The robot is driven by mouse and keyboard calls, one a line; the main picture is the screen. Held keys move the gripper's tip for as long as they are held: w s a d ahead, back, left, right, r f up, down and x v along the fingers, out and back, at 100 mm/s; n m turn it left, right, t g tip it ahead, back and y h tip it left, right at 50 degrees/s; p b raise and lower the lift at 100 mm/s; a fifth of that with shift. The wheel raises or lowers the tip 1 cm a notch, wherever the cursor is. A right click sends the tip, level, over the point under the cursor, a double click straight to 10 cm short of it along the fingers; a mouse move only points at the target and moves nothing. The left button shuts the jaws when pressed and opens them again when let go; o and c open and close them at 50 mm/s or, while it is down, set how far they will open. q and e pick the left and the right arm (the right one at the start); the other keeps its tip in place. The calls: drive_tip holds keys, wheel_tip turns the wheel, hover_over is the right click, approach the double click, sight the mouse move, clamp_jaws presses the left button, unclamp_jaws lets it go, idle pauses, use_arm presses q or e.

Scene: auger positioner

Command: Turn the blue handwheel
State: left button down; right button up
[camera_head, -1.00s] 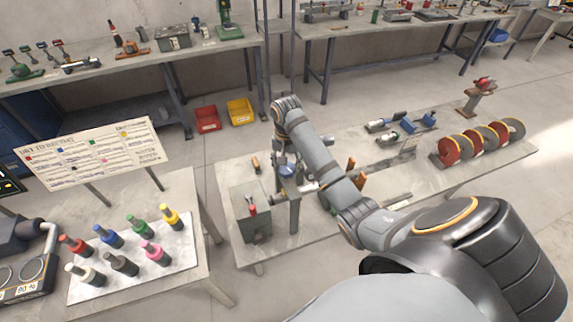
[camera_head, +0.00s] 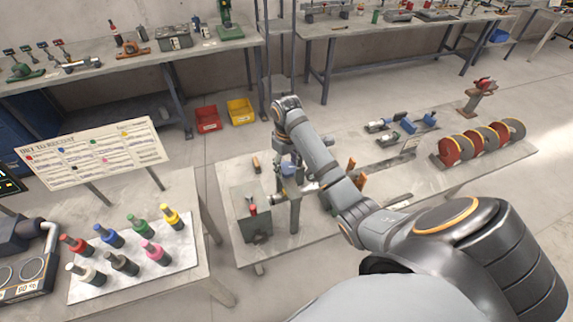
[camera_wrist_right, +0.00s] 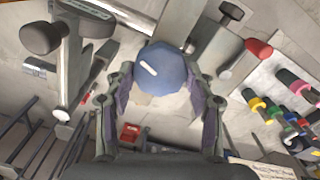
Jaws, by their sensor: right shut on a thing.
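The blue handwheel (camera_wrist_right: 160,70) is a round blue knob with a white mark, at the upper middle of the right wrist view. My right gripper (camera_wrist_right: 162,88) has its two fingers on either side of the wheel and is shut on it. In the head view the wheel shows as a small blue patch (camera_head: 289,168) at the near table, mostly hidden by my right gripper (camera_head: 286,166) and its arm. My left gripper is not in either view.
A grey box with a red-handled lever (camera_head: 252,209) stands just left of the wheel. Coloured bottles (camera_head: 122,237) stand on a table at the left. Red and grey discs (camera_head: 477,145) sit at the right end of the wheel's table (camera_head: 455,178).

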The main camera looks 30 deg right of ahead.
drive_tip(key=shift+n, duration=1)
drive_tip(key=o, duration=1.2)
drive_tip(key=shift+s, duration=0.1)
